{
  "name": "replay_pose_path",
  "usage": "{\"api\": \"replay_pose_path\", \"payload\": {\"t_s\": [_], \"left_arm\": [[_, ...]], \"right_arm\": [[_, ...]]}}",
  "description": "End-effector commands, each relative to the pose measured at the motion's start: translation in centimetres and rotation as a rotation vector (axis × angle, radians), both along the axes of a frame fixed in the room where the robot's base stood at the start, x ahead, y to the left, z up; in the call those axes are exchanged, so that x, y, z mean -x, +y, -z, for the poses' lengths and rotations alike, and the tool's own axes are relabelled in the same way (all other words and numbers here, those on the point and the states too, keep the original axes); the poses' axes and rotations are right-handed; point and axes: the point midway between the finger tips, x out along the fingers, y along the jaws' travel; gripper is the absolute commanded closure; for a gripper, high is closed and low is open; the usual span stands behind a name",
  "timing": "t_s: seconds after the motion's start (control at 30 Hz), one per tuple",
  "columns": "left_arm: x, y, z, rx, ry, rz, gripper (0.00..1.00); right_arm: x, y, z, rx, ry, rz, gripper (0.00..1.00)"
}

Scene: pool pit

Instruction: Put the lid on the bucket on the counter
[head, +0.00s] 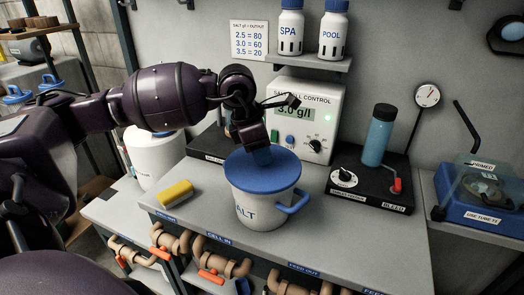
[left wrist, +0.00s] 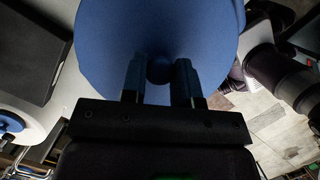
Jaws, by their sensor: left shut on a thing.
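The white bucket (head: 258,208) marked SALT stands upright on the counter (head: 345,240), with a blue handle on its right. The blue lid (head: 273,172) lies over the bucket's top and looks about level; whether it is fully seated I cannot tell. My left gripper (head: 262,155) is above the lid, pointing down, shut on the lid's knob. In the left wrist view the two fingers close on the round knob, with the blue lid (left wrist: 115,40) spread behind them. My right gripper is not in view.
A yellow sponge-like block (head: 175,193) lies left of the bucket. Behind stands the salt cell control box (head: 322,98). A blue cylinder (head: 379,135) stands on a black base with a knob and red lever at right. The counter's front right is clear.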

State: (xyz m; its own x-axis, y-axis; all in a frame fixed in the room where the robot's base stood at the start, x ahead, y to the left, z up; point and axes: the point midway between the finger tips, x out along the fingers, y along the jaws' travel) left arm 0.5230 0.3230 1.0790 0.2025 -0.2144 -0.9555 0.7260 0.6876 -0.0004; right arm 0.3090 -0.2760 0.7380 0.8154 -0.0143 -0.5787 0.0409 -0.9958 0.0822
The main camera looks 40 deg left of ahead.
Motion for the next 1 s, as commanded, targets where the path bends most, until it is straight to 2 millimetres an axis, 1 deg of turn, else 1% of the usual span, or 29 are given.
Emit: {"api": "replay_pose_path", "payload": {"t_s": [0.23,0.4,0.43,0.6,0.77,0.8,0.97,1.0], "left_arm": [[0.0,0.0,0.0,0.0,0.0,0.0,0.95],[0.0,0.0,0.0,0.0,0.0,0.0,0.95],[0.0,0.0,0.0,0.0,0.0,0.0,0.67],[0.0,0.0,0.0,0.0,0.0,0.0,0.42],[0.0,0.0,0.0,0.0,0.0,0.0,0.42],[0.0,0.0,0.0,0.0,0.0,0.0,0.41],[0.0,0.0,0.0,0.0,0.0,0.0,0.17],[0.0,0.0,0.0,0.0,0.0,0.0,0.17]], "right_arm": [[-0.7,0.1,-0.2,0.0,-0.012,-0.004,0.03],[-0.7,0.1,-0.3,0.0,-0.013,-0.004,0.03],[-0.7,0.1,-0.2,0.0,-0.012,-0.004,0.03],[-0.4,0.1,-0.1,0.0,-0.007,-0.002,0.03],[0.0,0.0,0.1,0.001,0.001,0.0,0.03],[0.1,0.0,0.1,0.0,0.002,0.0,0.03],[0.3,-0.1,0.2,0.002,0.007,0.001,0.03],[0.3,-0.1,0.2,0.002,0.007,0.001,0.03]]}}
